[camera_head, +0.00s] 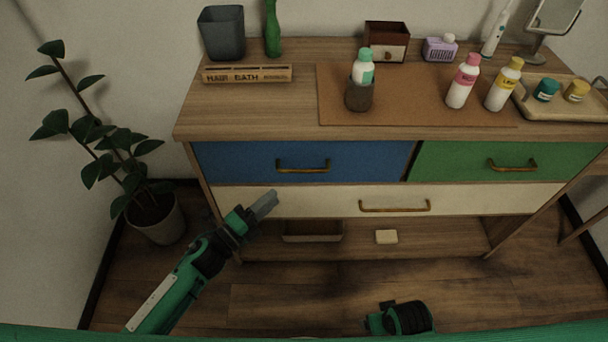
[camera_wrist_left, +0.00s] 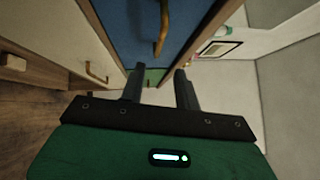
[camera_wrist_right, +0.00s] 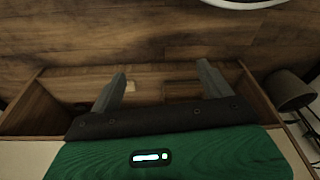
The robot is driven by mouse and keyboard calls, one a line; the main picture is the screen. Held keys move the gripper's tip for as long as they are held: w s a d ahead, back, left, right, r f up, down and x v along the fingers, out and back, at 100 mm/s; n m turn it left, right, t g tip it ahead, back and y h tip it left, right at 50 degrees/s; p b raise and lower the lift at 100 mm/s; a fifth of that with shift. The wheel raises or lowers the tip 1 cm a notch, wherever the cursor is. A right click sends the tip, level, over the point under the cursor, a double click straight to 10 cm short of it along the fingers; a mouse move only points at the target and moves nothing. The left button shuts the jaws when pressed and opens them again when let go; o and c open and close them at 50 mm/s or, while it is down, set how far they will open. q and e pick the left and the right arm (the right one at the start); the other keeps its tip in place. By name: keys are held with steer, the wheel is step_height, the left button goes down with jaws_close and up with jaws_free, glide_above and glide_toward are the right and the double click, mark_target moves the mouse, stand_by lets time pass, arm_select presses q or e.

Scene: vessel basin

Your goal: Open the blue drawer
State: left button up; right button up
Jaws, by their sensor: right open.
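The blue drawer (camera_head: 240,161) is at the upper left of the wooden dresser, its front flush with the dresser face. Its brass handle (camera_head: 303,167) is a horizontal bar. My left gripper (camera_head: 265,204) is below and left of that handle, in front of the white drawer. In the left wrist view the fingers (camera_wrist_left: 159,90) are apart and empty; the blue front (camera_wrist_left: 125,25) and its handle (camera_wrist_left: 163,30) lie ahead, clear of the fingers. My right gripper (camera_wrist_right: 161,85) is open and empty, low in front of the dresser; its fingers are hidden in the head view.
A green drawer (camera_head: 465,160) is at the right and a white drawer (camera_head: 460,200) below; both look shut. Bottles (camera_head: 462,82), a tray (camera_head: 535,108) and a wooden block (camera_head: 247,74) stand on top. A potted plant (camera_head: 155,218) is at left. An open shelf (camera_head: 450,236) is below.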

mark_target(304, 171)
arm_select(q)
steer(key=x, duration=1.1)
steer(key=shift+w+d+p, duration=0.25)
steer(key=shift+w+p, duration=0.05)
steer(key=shift+p, duration=0.1)
steer(key=shift+w+d, duration=0.2)
arm_select(e)
steer(key=shift+s+f, duration=0.15)
steer(key=shift+f, duration=0.8)
arm_select(q)
jaws_close()
